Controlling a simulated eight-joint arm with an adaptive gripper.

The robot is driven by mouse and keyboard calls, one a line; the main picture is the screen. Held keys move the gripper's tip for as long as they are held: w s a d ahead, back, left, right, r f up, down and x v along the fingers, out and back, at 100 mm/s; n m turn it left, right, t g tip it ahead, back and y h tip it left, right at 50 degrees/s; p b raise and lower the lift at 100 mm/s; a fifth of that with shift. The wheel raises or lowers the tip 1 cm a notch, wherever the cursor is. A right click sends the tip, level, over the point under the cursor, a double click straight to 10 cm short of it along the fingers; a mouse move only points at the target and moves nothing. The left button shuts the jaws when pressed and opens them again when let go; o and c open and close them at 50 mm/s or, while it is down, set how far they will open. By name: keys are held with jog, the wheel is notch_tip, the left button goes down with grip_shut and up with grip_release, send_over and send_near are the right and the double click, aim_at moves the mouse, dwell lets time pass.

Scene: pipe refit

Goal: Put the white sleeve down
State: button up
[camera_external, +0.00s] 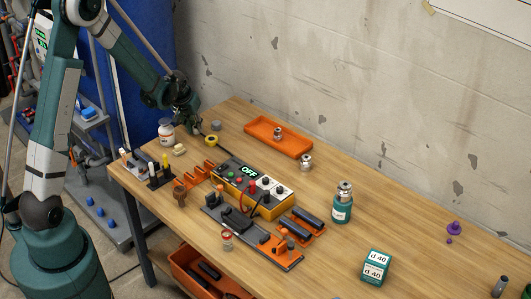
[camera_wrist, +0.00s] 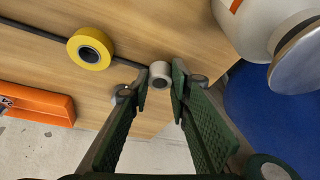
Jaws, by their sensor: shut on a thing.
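The white sleeve (camera_wrist: 159,71) is a short pale ring with a dark bore, between the two fingertips of my gripper (camera_wrist: 162,82) in the wrist view. The fingers are closed on its sides. In the external view my gripper (camera_external: 191,121) is low over the far left part of the table, and I cannot make out the sleeve there. I cannot tell whether the sleeve touches the wood.
A yellow tape roll (camera_wrist: 90,49) lies near the sleeve, and a white bottle (camera_wrist: 262,22) stands on the other side. A grey part (camera_external: 216,126) is close by. An orange tray (camera_external: 262,134) lies along the wall. Bare wood (camera_external: 410,215) shows at the right.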

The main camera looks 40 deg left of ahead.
jog(key=shift+f, duration=0.15)
jog(key=o, duration=0.7)
jog(key=shift+p+v, duration=0.95)
jog(key=shift+v, duration=5.25)
